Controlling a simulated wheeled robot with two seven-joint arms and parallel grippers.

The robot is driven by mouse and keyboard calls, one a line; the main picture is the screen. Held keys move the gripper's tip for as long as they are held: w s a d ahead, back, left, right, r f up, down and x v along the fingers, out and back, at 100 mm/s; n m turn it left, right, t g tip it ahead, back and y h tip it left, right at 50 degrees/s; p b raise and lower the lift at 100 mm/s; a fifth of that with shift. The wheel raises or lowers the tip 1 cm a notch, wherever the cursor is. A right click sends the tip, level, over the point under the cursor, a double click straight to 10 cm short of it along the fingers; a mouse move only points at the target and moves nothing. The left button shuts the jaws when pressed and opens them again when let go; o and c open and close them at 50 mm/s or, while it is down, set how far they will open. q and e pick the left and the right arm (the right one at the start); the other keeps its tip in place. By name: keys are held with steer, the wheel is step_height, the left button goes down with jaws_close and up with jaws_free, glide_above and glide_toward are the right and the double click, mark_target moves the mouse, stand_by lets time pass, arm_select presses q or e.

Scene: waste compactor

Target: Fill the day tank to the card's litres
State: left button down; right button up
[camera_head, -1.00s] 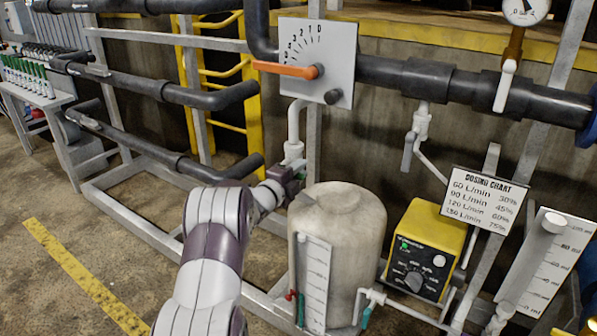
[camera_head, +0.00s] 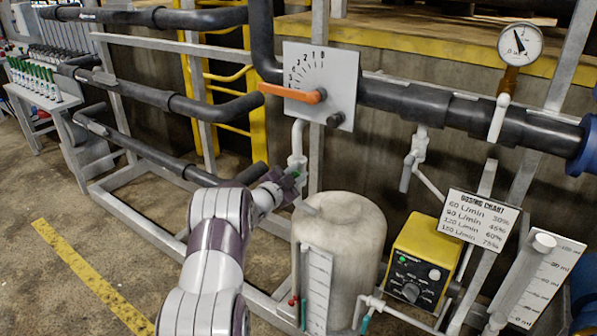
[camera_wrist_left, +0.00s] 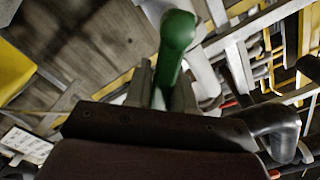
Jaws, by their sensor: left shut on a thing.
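The pale beige tank (camera_head: 345,235) stands on the frame in the lower middle of the head view, with a white graduated level gauge (camera_head: 317,285) on its front. My left gripper (camera_head: 288,184) is behind and left of the tank top, at the white tap (camera_head: 297,155) on a downpipe. In the left wrist view a green handle (camera_wrist_left: 176,42) with a rounded end sits between the fingers (camera_wrist_left: 165,95), which are shut on it. The liquid level in the gauge is not readable. My right gripper is not in view.
An orange lever (camera_head: 290,92) sits on a dial plate above. A yellow pump box (camera_head: 420,255), a dosing chart card (camera_head: 481,219) and a graduated cylinder (camera_head: 535,285) are at the right. Black pipes (camera_head: 150,95) run along the left; the floor at lower left is clear.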

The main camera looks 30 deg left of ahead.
arm_select(q)
steer(key=shift+a+r+n, duration=0.1)
steer(key=shift+a+n, duration=0.05)
steer(key=shift+n, duration=0.25)
steer(key=c, duration=1)
jaws_free()
steer(key=shift+c, duration=0.2)
steer(key=s+a+p, duration=0.1)
steer(key=s, duration=1.1)
steer(key=shift+s, duration=0.3)
